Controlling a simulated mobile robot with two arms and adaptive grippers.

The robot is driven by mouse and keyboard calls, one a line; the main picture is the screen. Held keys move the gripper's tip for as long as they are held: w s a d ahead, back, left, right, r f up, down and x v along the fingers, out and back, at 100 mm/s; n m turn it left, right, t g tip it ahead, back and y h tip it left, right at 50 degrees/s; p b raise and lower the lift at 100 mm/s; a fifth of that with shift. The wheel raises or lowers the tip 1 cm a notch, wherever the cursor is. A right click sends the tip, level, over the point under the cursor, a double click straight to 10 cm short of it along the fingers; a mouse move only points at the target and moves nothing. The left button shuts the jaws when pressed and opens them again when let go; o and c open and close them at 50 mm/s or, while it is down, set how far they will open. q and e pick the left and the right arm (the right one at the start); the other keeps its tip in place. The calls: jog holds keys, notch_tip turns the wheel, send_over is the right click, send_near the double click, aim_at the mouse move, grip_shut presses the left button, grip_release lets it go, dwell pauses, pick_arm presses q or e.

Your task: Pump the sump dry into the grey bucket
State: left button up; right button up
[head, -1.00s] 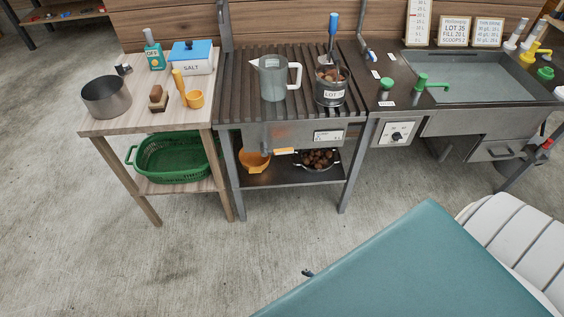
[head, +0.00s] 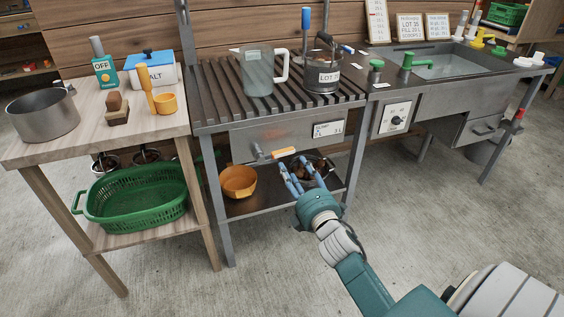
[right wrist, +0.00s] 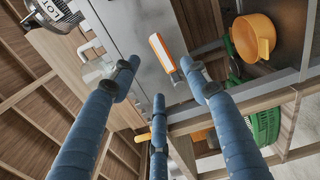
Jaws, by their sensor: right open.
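My right gripper (head: 306,172), with blue fingers, is open and empty in front of the slatted rack unit. Its spread fingers also fill the right wrist view (right wrist: 158,78). Just above the fingertips is a lever with an orange grip (head: 284,152) on the unit's metal front; it also shows between and beyond the fingers in the right wrist view (right wrist: 161,50). Fingers and lever appear apart. A grey bucket (head: 487,152) stands on the floor under the sink, partly hidden. I cannot make out which part is the sump. My left gripper is not in view.
The rack (head: 210,95) carries a clear jug (head: 257,75) and a metal pot (head: 322,80). A wooden table (head: 150,128) holds a pot and a salt box. The floor in front is clear.

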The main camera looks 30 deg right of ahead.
aim_at(284, 153)
jog(key=b+x, duration=0.1)
jog(key=x, duration=0.8)
jog(key=shift+w+d+f, duration=0.1)
jog(key=shift+w, duration=0.65)
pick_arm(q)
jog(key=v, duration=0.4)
pick_arm(e)
grip_shut()
